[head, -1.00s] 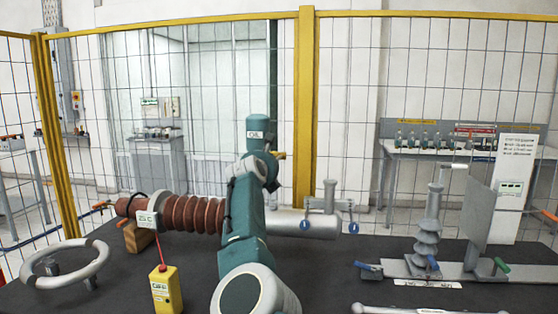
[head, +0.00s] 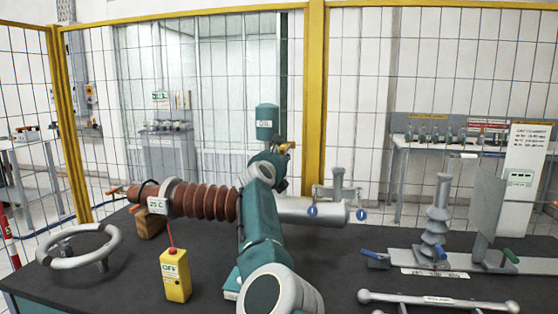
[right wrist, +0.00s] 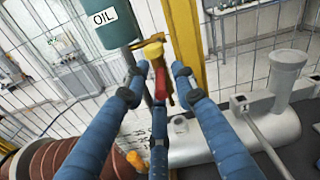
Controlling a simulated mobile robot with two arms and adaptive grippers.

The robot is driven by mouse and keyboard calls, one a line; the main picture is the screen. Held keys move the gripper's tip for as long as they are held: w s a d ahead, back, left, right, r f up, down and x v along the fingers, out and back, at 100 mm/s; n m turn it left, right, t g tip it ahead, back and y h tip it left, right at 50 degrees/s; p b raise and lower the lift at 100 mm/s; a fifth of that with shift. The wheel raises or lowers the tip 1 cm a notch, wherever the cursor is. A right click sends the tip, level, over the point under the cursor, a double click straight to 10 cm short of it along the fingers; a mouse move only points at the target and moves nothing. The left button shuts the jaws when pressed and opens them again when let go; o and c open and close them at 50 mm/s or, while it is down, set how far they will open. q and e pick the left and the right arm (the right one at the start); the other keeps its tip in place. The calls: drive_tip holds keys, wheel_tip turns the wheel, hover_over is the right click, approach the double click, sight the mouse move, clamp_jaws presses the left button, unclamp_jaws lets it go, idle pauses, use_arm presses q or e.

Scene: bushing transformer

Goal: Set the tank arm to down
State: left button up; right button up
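The green oil tank (head: 266,121) with its OIL label stands upright in the middle, behind my right arm; its lower part also shows at the top of the right wrist view (right wrist: 108,22). A yellow and orange lever-like piece (head: 286,147) sticks out below it to the right, probably the tank arm. In the right wrist view a yellow cap (right wrist: 153,50) with a red part below lies between my blue fingers. My right gripper (right wrist: 157,78) is open, its fingers apart around that piece; contact is unclear. It is small in the head view (head: 270,164). My left gripper is not seen.
A ribbed brown bushing (head: 210,201) and grey cylinder (head: 305,210) lie close under my right arm. A handwheel (head: 78,247) and yellow box (head: 175,276) are at left. A grey insulator stand (head: 437,218) is at right. A yellow-framed fence (head: 315,100) rises behind.

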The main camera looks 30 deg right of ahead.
drive_tip(key=shift+s+a, duration=0.45)
drive_tip(key=shift+a, duration=0.05)
drive_tip(key=v, duration=0.6)
drive_tip(key=shift+s, duration=0.2)
idle(0.4)
